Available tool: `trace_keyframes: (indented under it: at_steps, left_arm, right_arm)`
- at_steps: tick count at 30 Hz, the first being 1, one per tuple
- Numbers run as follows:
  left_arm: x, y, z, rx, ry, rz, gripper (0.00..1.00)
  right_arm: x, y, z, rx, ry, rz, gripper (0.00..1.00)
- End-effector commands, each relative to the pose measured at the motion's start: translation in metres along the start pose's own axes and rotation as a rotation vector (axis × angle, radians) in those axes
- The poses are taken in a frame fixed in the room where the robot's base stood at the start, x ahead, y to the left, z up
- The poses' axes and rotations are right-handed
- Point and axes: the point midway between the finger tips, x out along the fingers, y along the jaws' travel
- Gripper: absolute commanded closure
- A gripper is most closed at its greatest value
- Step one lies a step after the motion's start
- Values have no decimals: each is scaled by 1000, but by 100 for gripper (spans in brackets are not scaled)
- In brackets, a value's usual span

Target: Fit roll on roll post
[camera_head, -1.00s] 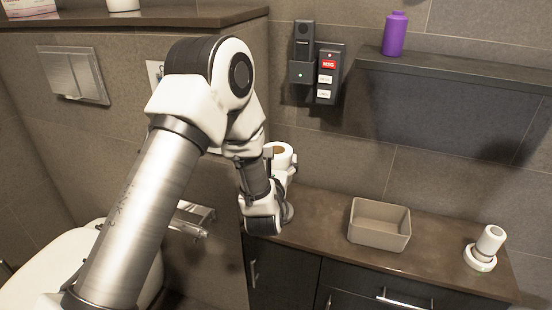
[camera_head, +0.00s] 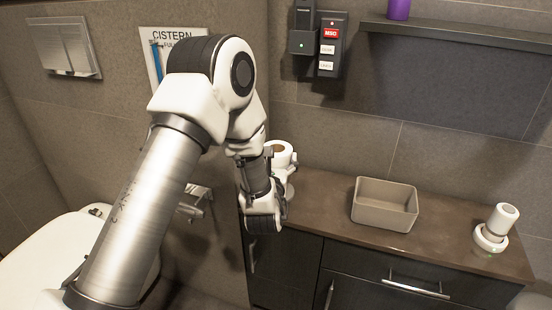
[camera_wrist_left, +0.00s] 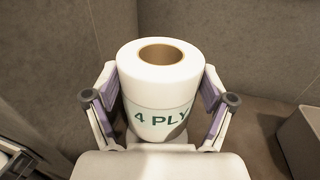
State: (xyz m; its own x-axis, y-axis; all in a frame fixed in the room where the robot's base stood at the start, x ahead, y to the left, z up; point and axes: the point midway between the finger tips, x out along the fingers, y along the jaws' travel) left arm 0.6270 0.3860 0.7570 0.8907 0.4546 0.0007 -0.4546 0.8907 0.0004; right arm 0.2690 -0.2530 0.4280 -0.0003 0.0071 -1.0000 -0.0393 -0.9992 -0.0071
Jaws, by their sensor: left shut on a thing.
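The white toilet roll (camera_head: 281,152) stands upright with its brown core facing up, partly hidden by my arm. In the left wrist view the roll (camera_wrist_left: 160,72) shows the print "4 PLY". My left gripper (camera_wrist_left: 160,99) is shut on it, one finger on each side. In the head view the gripper (camera_head: 280,168) is mostly hidden behind my own wrist, near the counter's left end. A chrome fixture (camera_head: 197,203) sits on the side panel left of the counter; I cannot tell whether it is the roll post. My right gripper is not in view.
A beige open bin (camera_head: 385,222) stands on the brown counter (camera_head: 325,200). A white round device (camera_head: 491,238) with a cylinder stands at the right end. The toilet (camera_head: 65,250) is at lower left. A dark shelf (camera_head: 450,38) with a purple bottle (camera_head: 399,8) is above.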

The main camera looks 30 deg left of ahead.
Motion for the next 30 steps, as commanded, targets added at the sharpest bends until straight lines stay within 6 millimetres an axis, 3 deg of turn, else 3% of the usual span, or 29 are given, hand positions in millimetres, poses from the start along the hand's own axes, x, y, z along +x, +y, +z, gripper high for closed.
trace_keyframes:
  at_steps: [15, 27, 28, 29, 30]
  left_arm:
    - [0, 0, -39, 0, 0, 0, 54]
    - [0, 0, -42, 0, -1, 0, 54]
    - [0, 0, -42, 0, -1, 0, 14]
    - [0, 0, -42, 0, -1, 0, 3]
    - [0, 0, -42, 0, -1, 0, 0]
  right_arm:
    - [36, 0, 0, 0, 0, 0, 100]
    - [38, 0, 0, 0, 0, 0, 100]
    - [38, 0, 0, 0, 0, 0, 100]
    - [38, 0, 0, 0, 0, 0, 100]
    - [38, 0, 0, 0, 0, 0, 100]
